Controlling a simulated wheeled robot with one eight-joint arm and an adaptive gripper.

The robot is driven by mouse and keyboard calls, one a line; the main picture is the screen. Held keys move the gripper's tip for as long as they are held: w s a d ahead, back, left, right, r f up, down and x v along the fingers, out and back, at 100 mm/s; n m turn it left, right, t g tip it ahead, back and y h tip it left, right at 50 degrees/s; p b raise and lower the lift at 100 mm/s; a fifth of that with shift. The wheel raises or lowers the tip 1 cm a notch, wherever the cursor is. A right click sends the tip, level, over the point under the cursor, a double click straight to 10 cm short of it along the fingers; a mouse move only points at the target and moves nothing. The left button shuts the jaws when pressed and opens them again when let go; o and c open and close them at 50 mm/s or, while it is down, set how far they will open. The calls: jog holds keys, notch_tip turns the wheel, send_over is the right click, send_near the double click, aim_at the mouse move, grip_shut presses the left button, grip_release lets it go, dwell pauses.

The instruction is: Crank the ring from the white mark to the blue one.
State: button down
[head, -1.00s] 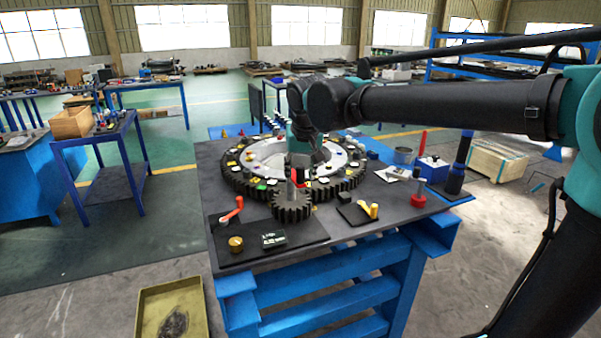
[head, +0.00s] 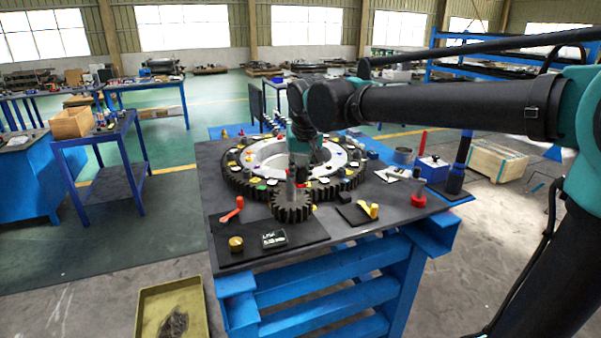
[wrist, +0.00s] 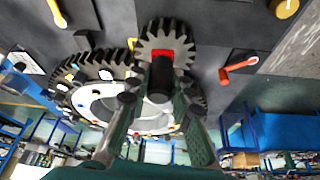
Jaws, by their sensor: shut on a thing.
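The large ring (head: 236,183) is a dark toothed gear lying flat on the bench, with small white, yellow, green and other coloured pieces around its top. A small dark pinion (head: 292,211) stands at its near edge, and the teeth appear to meet. In the wrist view the pinion (wrist: 150,42) carries a red arm and a black upright crank handle (wrist: 160,82). My gripper (head: 298,178) is above the pinion, its fingers shut around this handle. My arm and gripper hide part of the ring. I cannot tell which pieces are the white and blue marks.
A yellow lever (head: 372,209) is at the near right. An olive tray (head: 150,327) is on the floor.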

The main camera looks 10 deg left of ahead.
jog(key=shift+w+d+n, duration=0.15)
jog(key=shift+n, duration=0.15)
jog(key=w+n+g+y, duration=0.2)
jog(key=w+n+g, duration=0.4)
jog(key=w+n, duration=0.5)
jog(key=n, duration=0.6)
jog(key=shift+w+d+n, duration=0.4)
jog(key=shift+w+a, duration=0.15)
dwell(0.5)
jog(key=c, duration=1.3)
grip_release()
